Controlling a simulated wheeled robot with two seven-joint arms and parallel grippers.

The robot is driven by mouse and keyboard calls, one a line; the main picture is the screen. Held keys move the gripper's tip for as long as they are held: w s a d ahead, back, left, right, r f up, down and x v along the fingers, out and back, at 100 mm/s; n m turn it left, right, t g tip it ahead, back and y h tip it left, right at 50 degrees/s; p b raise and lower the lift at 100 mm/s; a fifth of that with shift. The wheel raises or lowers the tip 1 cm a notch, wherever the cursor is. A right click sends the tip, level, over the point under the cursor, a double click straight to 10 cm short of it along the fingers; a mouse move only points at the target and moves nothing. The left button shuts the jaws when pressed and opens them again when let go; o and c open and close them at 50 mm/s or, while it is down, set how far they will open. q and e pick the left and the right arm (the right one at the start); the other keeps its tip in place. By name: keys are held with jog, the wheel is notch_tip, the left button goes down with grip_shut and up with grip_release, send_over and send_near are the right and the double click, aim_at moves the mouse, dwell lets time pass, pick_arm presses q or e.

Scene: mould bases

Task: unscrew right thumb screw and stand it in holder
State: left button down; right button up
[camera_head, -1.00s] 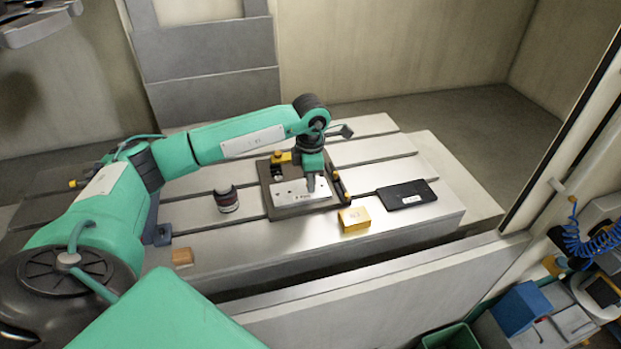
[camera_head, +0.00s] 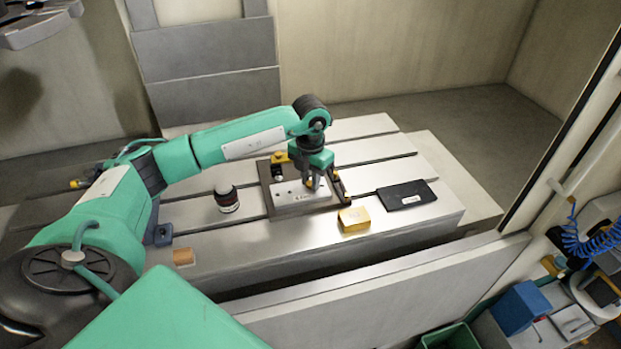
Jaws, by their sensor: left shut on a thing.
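The mould base, a dark frame (camera_head: 268,189) with a pale plate (camera_head: 291,193), sits on the slotted table. My left gripper (camera_head: 313,184) points down over the right part of the plate. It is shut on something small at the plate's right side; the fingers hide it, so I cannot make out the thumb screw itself. A dark and yellow clamp-like part (camera_head: 341,190) stands at the right edge of the base. A yellow block (camera_head: 354,219) lies in front of the base; I cannot tell whether it is the holder. My right gripper is not in view.
The slotted grey table (camera_head: 240,245) has clear room in front of the base. A black flat case (camera_head: 406,195) lies to the right. A small brown block (camera_head: 183,257) lies at the front left.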

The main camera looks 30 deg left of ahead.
pick_arm(q)
jog(key=n, duration=0.4)
jog(key=c, duration=1.2)
grip_release()
